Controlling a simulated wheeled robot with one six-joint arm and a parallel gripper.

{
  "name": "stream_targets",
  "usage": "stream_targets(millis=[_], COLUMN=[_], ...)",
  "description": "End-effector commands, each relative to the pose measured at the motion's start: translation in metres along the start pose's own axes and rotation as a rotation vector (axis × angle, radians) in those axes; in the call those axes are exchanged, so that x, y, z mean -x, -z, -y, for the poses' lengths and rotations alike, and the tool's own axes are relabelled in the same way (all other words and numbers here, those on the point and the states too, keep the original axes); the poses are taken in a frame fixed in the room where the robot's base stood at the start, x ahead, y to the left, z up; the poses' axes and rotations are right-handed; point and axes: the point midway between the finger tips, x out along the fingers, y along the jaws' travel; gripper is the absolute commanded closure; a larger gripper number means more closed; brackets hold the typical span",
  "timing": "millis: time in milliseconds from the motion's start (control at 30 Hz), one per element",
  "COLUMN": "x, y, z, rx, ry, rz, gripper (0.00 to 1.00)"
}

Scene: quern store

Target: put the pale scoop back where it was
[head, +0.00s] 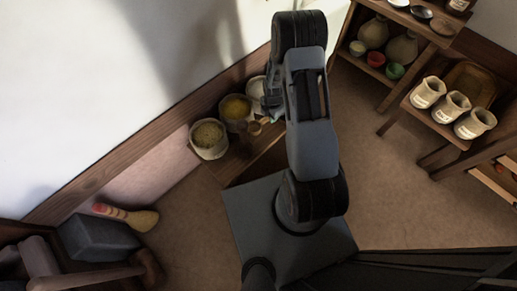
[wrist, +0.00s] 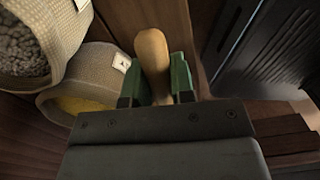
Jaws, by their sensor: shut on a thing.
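My gripper (wrist: 155,82) is shut on a light tan wooden handle, seemingly that of the pale scoop (wrist: 152,45). Its rounded end sticks out past the green fingertips in the wrist view; the rest is hidden by my gripper. In the head view my gripper (head: 273,117) is beside the open sacks, and a small brown wooden piece (head: 255,128) shows by it. A sack with yellow contents (head: 236,110) stands between a sack of greenish grain (head: 208,138) and a pale sack (head: 257,88) partly hidden by my arm.
The sacks stand on a low wooden bench (head: 240,162) against the wall. A brush (head: 127,215) leans by a grey block (head: 95,238) at lower left. Pale jugs (head: 451,106) stand on a right-hand bench; shelves with pots (head: 374,32) are behind. Floor between is clear.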

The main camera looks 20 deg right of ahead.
Motion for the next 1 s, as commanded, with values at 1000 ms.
stream_targets(millis=[1000], x=[-0.11], y=[-0.011], z=[-0.002], rx=[0.139], ry=[-0.012], rz=[0.0], gripper=[1.0])
